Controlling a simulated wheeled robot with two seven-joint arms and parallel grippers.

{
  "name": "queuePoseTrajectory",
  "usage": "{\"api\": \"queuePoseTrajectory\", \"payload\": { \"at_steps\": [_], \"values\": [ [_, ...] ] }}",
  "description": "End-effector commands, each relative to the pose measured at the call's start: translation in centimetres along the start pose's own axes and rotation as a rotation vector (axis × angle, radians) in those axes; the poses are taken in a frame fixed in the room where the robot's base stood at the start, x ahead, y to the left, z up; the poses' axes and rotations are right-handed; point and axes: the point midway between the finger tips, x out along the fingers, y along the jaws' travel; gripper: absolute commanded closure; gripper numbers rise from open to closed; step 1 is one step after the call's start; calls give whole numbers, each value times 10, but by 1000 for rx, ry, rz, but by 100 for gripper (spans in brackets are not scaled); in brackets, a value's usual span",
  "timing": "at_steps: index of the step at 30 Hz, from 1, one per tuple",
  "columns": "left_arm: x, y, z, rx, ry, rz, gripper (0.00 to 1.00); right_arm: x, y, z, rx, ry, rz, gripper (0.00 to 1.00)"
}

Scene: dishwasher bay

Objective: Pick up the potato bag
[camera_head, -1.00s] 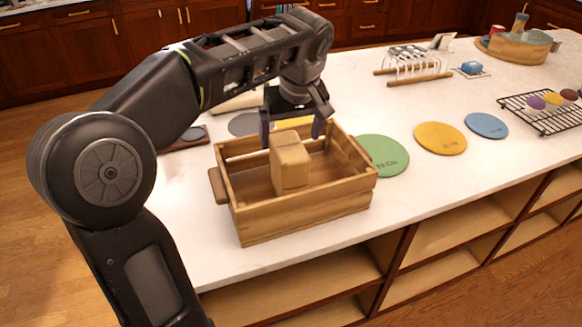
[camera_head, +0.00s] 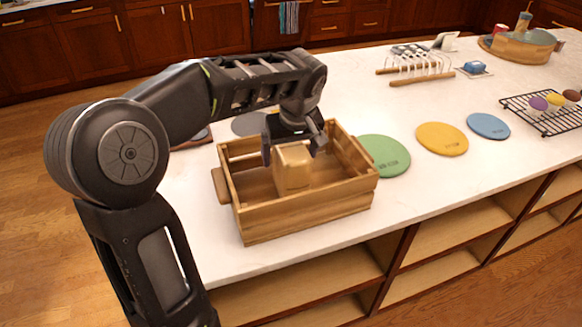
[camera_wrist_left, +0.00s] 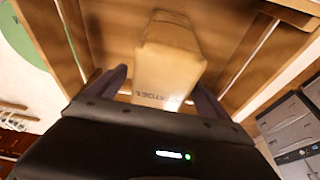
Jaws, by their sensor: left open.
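The potato bag (camera_head: 293,170) is a tan, block-shaped bag standing in a slatted wooden crate (camera_head: 308,215) on the white counter. My left gripper (camera_head: 292,150) is open and reaches down into the crate at the top of the bag, with a finger on either side of it. In the left wrist view the bag (camera_wrist_left: 170,55) shows partly readable lettering and lies between the open fingers (camera_wrist_left: 158,85). Whether the fingers touch the bag cannot be told. My right gripper is not in view.
Green (camera_head: 383,156), yellow (camera_head: 441,139) and blue (camera_head: 488,126) round mats lie right of the crate. A rack with white prongs (camera_head: 418,66) and a black wire rack with coloured items (camera_head: 545,113) stand farther off. The counter's front edge runs close to the crate.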

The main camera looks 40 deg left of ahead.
Motion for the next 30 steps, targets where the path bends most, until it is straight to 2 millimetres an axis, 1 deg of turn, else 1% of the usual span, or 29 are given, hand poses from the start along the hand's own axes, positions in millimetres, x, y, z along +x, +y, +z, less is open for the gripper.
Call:
{"api": "queuePoseTrajectory", "payload": {
  "at_steps": [2, 5, 30],
  "values": [
    [7, 0, 0, 0, -2, -1, 9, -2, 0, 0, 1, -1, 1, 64],
    [11, 0, 0, 0, -1, 1, 9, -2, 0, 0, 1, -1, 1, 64],
    [12, 0, 1, 0, 0, 1, 9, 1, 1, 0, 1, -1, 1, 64]
  ]
}}
